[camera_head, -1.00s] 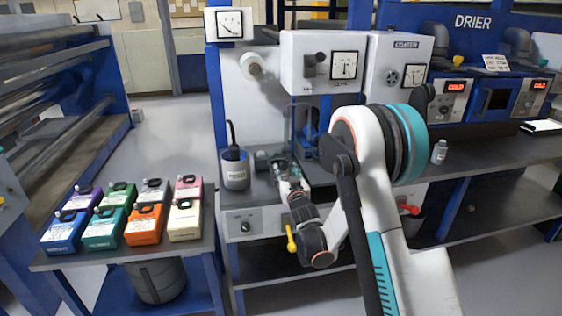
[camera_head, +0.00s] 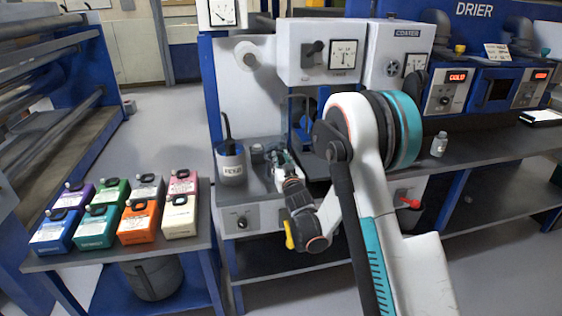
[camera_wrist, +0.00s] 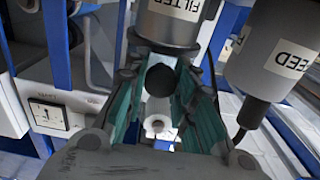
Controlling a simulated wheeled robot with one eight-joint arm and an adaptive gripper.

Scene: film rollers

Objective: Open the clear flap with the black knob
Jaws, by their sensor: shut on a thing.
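The black knob (camera_wrist: 161,80) shows between the teal finger pads in the wrist view. My gripper (camera_wrist: 160,88) is shut on it, with one finger on each side. In the head view my gripper (camera_head: 280,158) reaches to the front of the coater, beside the feed canister. The clear flap (camera_head: 291,112) is hard to make out in the head view, a faint see-through panel under the coater's box. How far it stands open cannot be told. The knob is hidden by my fingers in the head view.
The feed canister (camera_head: 231,165) stands left of my gripper and shows close in the wrist view (camera_wrist: 275,50). A filter canister (camera_wrist: 168,22) is just beyond the knob. Several coloured boxes (camera_head: 138,223) sit on the left table. A small bottle (camera_head: 439,145) stands right of my arm.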

